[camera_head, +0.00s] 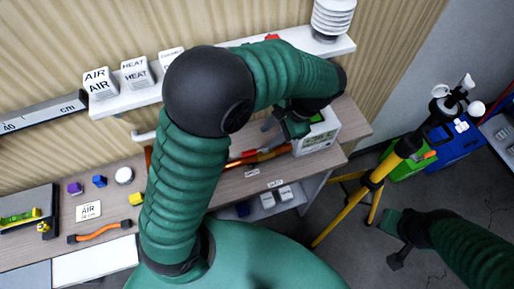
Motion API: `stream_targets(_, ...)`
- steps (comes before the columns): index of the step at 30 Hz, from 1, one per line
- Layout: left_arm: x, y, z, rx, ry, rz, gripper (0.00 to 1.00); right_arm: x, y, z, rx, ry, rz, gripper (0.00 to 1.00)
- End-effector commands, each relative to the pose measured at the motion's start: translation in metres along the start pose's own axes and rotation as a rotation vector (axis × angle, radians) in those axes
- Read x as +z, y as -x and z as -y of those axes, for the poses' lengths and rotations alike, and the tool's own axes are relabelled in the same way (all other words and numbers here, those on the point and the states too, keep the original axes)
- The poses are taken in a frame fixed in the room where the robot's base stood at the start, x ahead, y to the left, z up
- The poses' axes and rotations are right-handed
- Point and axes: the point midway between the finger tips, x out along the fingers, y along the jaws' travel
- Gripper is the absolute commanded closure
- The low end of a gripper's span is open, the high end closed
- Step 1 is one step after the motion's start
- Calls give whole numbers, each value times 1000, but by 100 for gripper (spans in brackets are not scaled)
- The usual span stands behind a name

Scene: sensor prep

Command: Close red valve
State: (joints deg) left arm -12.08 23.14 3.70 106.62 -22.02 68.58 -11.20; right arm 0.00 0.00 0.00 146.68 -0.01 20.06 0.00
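No red valve can be made out for certain. A small red piece (272,37) shows at the wall shelf, mostly hidden behind my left arm. A red-orange tube-like part (262,156) lies along the bench, partly covered by the same arm. My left gripper (283,125) points down above this part, beside a white-and-green device (318,132) with a display. Its fingers look apart, with nothing seen between them. My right gripper (394,240) is at the lower right, over the floor, with its fingers apart and empty.
The wooden bench (110,200) holds small coloured blocks, an orange-handled tool (100,231) and an AIR label (88,211). A white wall shelf (125,101) carries AIR and HEAT blocks.

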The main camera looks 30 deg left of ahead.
Motion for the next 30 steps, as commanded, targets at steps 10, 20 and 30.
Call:
stream_targets(10, 1, -89, -1, 3, 1, 4, 63, 0, 1, 0, 0, 0, 0, 100)
stream_targets(20, 0, -114, 0, 0, 3, 0, 63, 0, 1, 0, 0, 0, 0, 100)
stream_targets(30, 0, -113, 0, 0, 3, -1, 89, 0, 1, 0, 0, 0, 0, 100)
